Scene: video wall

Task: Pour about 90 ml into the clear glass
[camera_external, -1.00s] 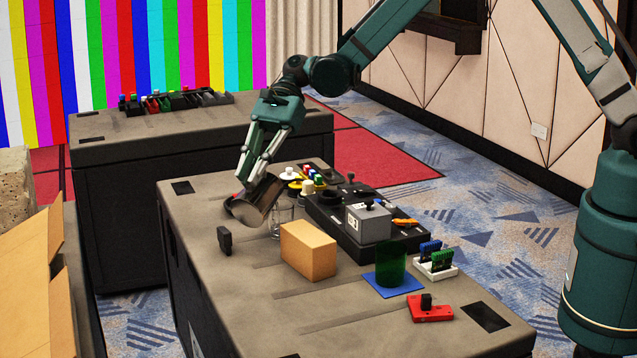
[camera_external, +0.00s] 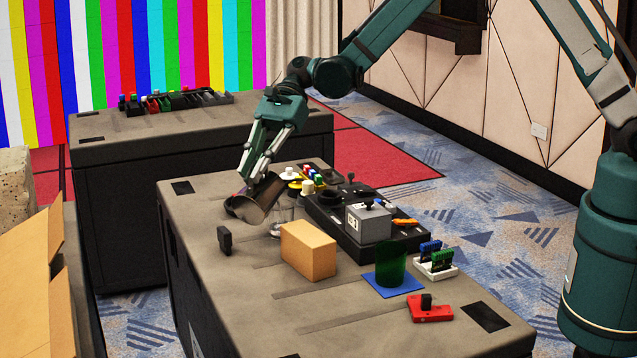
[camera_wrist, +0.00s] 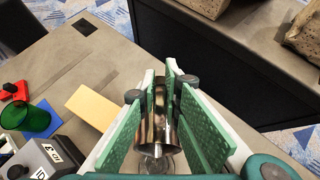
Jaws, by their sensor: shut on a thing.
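My gripper (camera_external: 258,172) is shut on a shiny metal cup (camera_external: 264,199). The cup is strongly tilted above the table, close to the clear glass (camera_external: 284,216). The glass stands on the case top, partly hidden by the cup. In the wrist view the metal cup (camera_wrist: 152,128) sits between the green finger pads (camera_wrist: 160,92), and the clear glass (camera_wrist: 157,162) shows just below it at the bottom edge. I cannot make out a stream or the level in the glass.
A tan box (camera_external: 308,250) stands close in front of the glass. A green tumbler (camera_external: 391,266) stands on a blue mat (camera_external: 408,285). A black device with a grey box (camera_external: 369,222) lies to the right. A small black object (camera_external: 224,240) stands at left.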

